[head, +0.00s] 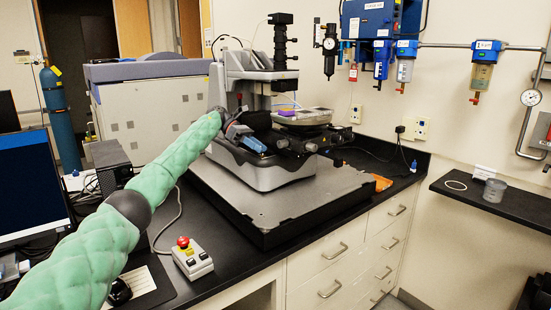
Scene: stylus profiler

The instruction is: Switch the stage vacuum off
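The stylus profiler (270,174) stands on a dark-topped platform on the black bench, with its round stage (308,118) at mid-height under a dark vertical column. A small purple item (287,113) lies at the stage's left edge. My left arm reaches in from the lower left, and its dark gripper (246,137) is at the profiler's left front, beside the stage mechanism. The fingers blend into the dark parts there, so I cannot tell their opening or whether they touch anything. I cannot make out a vacuum switch for certain. My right gripper is not in view.
A control box (193,260) with a red button sits on the bench front. A monitor (30,165) stands at left. Air regulators and blue filters (383,60) hang on the back wall. An orange item (383,183) lies right of the platform. A shelf (500,203) is at right.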

